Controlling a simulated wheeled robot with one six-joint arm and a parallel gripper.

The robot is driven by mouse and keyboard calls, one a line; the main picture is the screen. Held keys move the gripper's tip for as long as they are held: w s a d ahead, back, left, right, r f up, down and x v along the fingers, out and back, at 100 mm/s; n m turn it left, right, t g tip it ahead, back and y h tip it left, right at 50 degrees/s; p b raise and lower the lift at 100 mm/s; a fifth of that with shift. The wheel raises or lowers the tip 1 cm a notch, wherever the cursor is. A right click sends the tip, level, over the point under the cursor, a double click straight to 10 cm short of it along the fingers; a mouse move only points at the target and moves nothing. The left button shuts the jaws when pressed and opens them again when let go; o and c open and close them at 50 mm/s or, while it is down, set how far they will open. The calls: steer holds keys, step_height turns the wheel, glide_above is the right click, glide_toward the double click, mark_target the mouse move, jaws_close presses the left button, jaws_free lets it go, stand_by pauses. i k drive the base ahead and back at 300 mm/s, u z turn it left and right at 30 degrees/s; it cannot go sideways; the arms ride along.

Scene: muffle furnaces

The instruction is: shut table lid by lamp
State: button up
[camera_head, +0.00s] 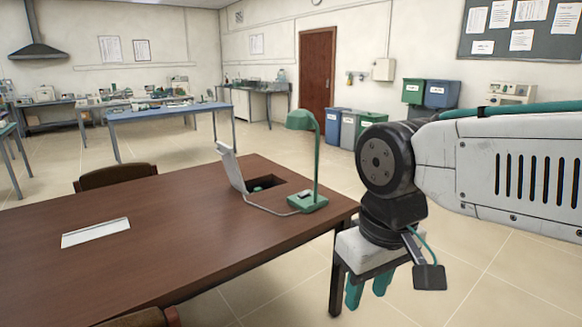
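The lamp (316,160) is green and stands on the brown table (170,215) near its far right corner. Beside the lamp, a pale table lid (231,167) stands raised, tilted slightly back, at the left side of a dark open compartment (268,188). Something green shows inside the compartment. My gripper (368,291) points down off the table's right corner, to the right of and nearer than the lamp. Its teal fingers are apart with nothing visible between them. The gripper's body partly hides them.
A second pale lid (95,232) lies flat on the table's left part. The lamp's cord (262,207) runs on the tabletop by the compartment. Chairs (116,176) stand at the table's far and near sides. Bins (348,128) stand by the back wall; the floor between is open.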

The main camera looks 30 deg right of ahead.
mark_target(228, 156)
steer(key=z, duration=0.1)
steer(key=i, duration=1.65)
